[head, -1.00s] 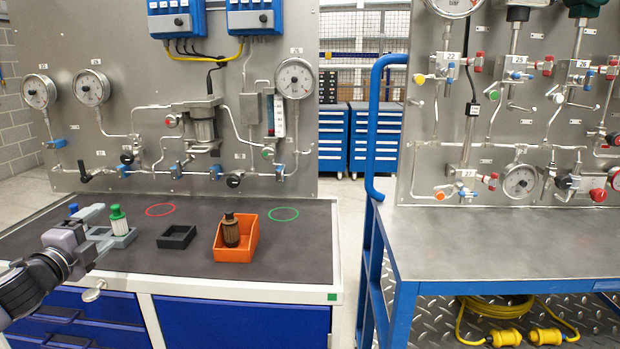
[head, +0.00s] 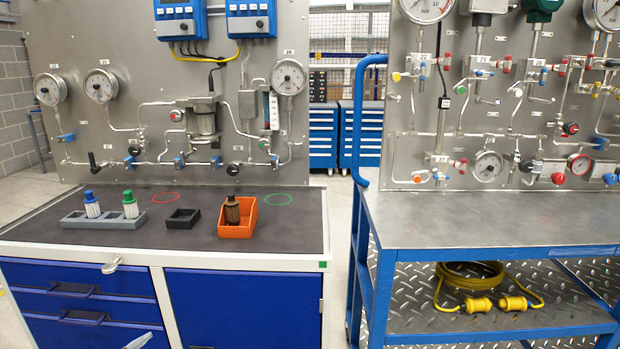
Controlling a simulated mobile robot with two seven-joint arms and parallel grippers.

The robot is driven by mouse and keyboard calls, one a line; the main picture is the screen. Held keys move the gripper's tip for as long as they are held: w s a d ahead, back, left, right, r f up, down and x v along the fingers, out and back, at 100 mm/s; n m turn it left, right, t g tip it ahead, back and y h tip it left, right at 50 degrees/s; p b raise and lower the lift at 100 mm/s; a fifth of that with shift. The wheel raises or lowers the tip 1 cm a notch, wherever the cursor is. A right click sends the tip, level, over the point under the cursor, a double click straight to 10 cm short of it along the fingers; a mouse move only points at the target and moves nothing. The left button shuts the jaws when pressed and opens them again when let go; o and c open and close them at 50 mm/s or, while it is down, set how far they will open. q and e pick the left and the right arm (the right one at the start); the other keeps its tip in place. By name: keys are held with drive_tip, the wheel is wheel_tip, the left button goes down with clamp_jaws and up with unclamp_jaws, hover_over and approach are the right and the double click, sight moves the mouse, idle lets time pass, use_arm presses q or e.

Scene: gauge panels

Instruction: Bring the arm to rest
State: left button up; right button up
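The grey tray (head: 72,221) on the left of the bench holds a blue-capped white filter (head: 92,207) and a green-capped white filter (head: 130,206), both upright. An orange bin (head: 246,222) holds a brown, dark-capped filter (head: 232,212). A black square holder (head: 183,219) stands empty between tray and bin. No gripper is near these things. A pale sliver at the bottom edge, in front of the drawers, may be part of my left gripper; its opening cannot be seen. My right gripper is out of view.
The dark bench top (head: 200,238) has a red ring (head: 180,197) and a green ring (head: 279,199), both empty. Gauge panels (head: 150,60) rise behind. A blue-framed metal cart (head: 470,232) stands to the right, with a yellow cable (head: 470,278) on its lower shelf.

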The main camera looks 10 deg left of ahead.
use_arm(q)
drive_tip(key=s+d+f+n+g, duration=0.1)
drive_tip(key=s+d+f+n, duration=0.3)
drive_tip(key=s+d+f, duration=0.2)
drive_tip(key=s+d+f+n+g+h, duration=0.1)
drive_tip(key=s+d+f+n, duration=0.4)
drive_tip(key=s+d, duration=0.5)
drive_tip(key=s+g, duration=0.1)
drive_tip(key=s, duration=0.2)
drive_tip(key=shift+s+d+f+g, duration=0.2)
drive_tip(key=shift+d+f+g, duration=0.1)
drive_tip(key=shift+d+f, duration=0.1)
